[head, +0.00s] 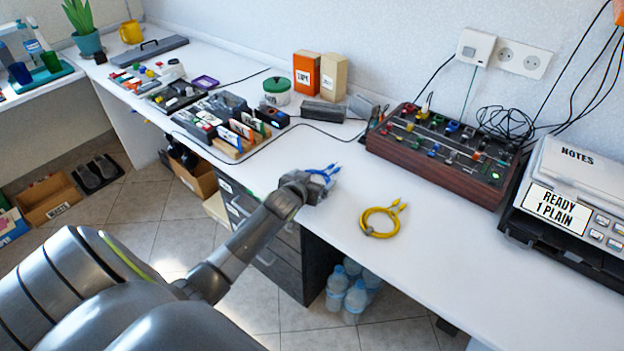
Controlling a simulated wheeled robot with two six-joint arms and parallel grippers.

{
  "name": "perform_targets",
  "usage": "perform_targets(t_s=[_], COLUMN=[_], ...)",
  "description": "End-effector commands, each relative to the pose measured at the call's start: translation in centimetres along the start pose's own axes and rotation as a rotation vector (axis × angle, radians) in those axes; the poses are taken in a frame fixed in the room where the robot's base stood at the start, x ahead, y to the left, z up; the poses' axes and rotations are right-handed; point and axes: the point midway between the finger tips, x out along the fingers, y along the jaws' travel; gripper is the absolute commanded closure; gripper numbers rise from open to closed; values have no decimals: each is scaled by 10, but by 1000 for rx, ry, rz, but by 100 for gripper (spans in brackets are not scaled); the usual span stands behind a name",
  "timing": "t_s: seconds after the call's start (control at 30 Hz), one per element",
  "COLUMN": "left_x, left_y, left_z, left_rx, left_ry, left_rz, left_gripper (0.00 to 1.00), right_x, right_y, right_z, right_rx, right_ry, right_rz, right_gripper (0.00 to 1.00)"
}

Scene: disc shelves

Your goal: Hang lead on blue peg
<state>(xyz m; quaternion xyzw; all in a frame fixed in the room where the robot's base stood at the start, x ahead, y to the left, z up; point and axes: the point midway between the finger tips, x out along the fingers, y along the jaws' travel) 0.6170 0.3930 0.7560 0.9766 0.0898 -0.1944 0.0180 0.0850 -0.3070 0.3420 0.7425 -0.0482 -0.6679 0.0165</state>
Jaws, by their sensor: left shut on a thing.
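My left gripper (318,182) is above or at the front edge of the white desk, near the middle of the head view. It is shut on a blue lead (326,171), whose plug ends stick out at the back right. Much of this lead is hidden by the gripper. A coiled yellow lead (368,227) lies on the desk to the right of the gripper, apart from it. I cannot make out a blue peg in this view. My right gripper is not in view.
A wooden-sided patch panel (440,160) with coloured knobs stands behind the yellow lead. A printer-like machine (570,205) is at the right. Boxes of discs (240,135) and a green-lidded tub (277,90) stand farther left. The white desk (450,260) is clear in front.

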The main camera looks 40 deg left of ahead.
Motion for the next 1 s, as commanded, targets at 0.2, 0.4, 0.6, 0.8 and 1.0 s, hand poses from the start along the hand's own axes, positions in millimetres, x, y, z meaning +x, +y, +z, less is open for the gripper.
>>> perform_targets(t_s=[0.2, 0.4, 0.6, 0.8, 1.0], left_x=[1, 1, -1, -32, -67], left_y=[0, 0, 0, -2, -4], left_z=[3, 3, 4, 3, 4], left_rx=[0, 0, 0, 2, 1], left_ry=[0, 0, 1, 1, 0], left_rz=[0, 0, 0, -1, -1], left_gripper=[0, 0, 0, 0, 0], right_x=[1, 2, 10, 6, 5], right_y=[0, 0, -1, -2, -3], right_z=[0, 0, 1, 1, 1], right_rx=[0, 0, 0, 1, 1], right_ry=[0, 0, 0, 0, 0], right_rz=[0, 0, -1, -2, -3], right_gripper=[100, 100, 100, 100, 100])
